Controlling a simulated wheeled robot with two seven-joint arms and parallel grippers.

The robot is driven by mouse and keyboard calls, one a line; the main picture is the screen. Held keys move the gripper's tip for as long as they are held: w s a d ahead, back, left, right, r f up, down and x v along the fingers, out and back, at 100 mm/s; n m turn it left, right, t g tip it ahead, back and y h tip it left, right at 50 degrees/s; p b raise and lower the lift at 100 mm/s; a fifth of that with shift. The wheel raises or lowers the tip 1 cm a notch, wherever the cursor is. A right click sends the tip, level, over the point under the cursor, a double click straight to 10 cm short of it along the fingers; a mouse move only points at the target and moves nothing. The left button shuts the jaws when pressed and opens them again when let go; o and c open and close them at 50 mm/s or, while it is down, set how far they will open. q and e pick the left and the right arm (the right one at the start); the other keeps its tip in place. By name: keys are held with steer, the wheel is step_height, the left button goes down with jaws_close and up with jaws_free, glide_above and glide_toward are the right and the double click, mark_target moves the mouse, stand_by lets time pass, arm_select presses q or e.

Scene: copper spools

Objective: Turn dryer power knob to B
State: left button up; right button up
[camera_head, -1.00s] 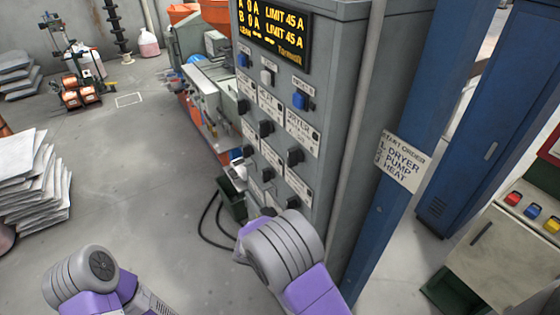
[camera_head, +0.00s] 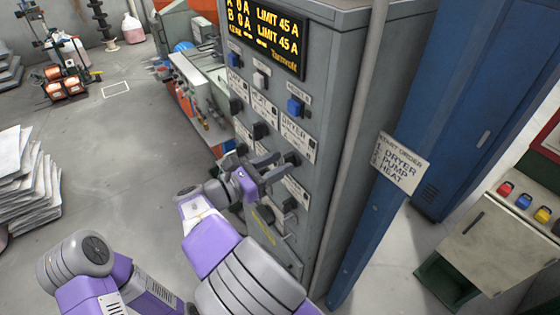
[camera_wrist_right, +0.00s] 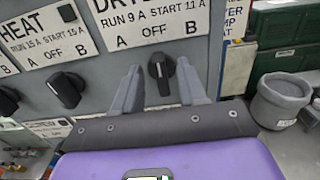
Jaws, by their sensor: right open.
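The dryer power knob (camera_wrist_right: 160,72) is a black rotary knob below the white DRYER label (camera_wrist_right: 150,30), which reads A, OFF, B. It stands about upright, towards OFF. In the head view the knob (camera_head: 292,158) sits on the right side of the grey panel (camera_head: 335,120). My right gripper (camera_head: 282,166) is open at the panel face. In the wrist view its two fingers (camera_wrist_right: 161,82) stand on either side of the knob, with gaps visible; contact is not seen. My left arm shows at lower left, but its gripper is out of view.
The HEAT knob (camera_wrist_right: 64,88) is left of the dryer knob in the wrist view. More knobs and coloured buttons cover the panel. The display (camera_head: 266,32) reads 0 A for A and B. A start-order sign (camera_head: 400,162) hangs on the blue post at right.

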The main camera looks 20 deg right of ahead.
steer(key=shift+w+d, duration=0.2)
steer(key=shift+d, duration=0.4)
jaws_close()
steer(key=m, duration=0.3)
steer(key=m+b, duration=0.1)
steer(key=m, duration=0.2)
steer(key=s+m, duration=0.1)
steer(key=m, duration=0.1)
steer(key=shift+d+f+m+b, duration=0.1)
steer(key=shift+f+m+b, duration=0.2)
steer(key=shift+m, duration=0.1)
stand_by(0.5)
